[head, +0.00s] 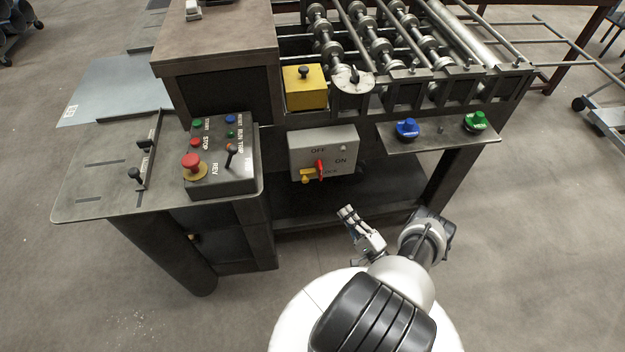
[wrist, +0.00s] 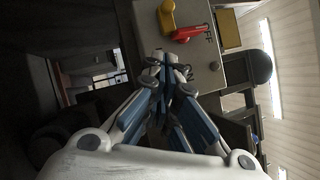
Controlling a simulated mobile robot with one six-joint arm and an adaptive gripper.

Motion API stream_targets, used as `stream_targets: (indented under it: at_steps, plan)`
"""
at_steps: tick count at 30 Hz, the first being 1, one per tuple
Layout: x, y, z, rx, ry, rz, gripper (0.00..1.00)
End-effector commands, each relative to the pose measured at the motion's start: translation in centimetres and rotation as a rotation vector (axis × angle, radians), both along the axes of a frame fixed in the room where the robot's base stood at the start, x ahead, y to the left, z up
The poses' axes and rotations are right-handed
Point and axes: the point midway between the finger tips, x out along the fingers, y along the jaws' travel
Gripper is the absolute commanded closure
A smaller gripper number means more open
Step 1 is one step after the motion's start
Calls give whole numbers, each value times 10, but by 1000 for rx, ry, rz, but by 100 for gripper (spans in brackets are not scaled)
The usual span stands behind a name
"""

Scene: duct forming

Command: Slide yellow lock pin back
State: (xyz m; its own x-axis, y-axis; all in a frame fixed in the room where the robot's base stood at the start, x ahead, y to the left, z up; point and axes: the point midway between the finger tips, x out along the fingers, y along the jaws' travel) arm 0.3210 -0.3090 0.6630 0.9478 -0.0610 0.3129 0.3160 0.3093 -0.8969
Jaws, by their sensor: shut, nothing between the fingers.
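The yellow lock pin (head: 307,176) sits at the lower left of the grey switch box (head: 322,146), beside the red switch handle (head: 320,168). In the wrist view the yellow lock pin (wrist: 167,18) is at the top, with the red handle (wrist: 187,33) just below and right of it on the box face. My gripper (head: 347,213) is below and in front of the box, apart from it. In the wrist view my gripper (wrist: 164,62) has its fingertips together with nothing between them, pointing toward the box near the pin.
A control panel with buttons (head: 221,175) stands left of the box. A yellow box with a black knob (head: 305,92) is above it. A shelf with blue and green knobs (head: 440,140) juts out at right. The floor in front is clear.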

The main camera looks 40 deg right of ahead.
Motion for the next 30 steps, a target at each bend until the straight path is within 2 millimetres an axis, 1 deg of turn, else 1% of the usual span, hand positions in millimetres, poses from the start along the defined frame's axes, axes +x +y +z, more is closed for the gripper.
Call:
stream_targets:
  at_steps: [8, 11, 14, 17, 24, 26, 30]
  plan:
    - [1, 0, 1, 0, 0, 2, 100]
    - [7, 0, 3, 0, 1, 5, 100]
    - [20, 0, 7, 0, 1, 8, 100]
    - [38, -1, 13, 0, 0, 10, 100]
    - [88, -4, 28, -2, 0, 9, 100]
    - [98, -4, 32, 0, 0, 9, 100]
    - [111, 10, 42, 3, 1, 7, 100]
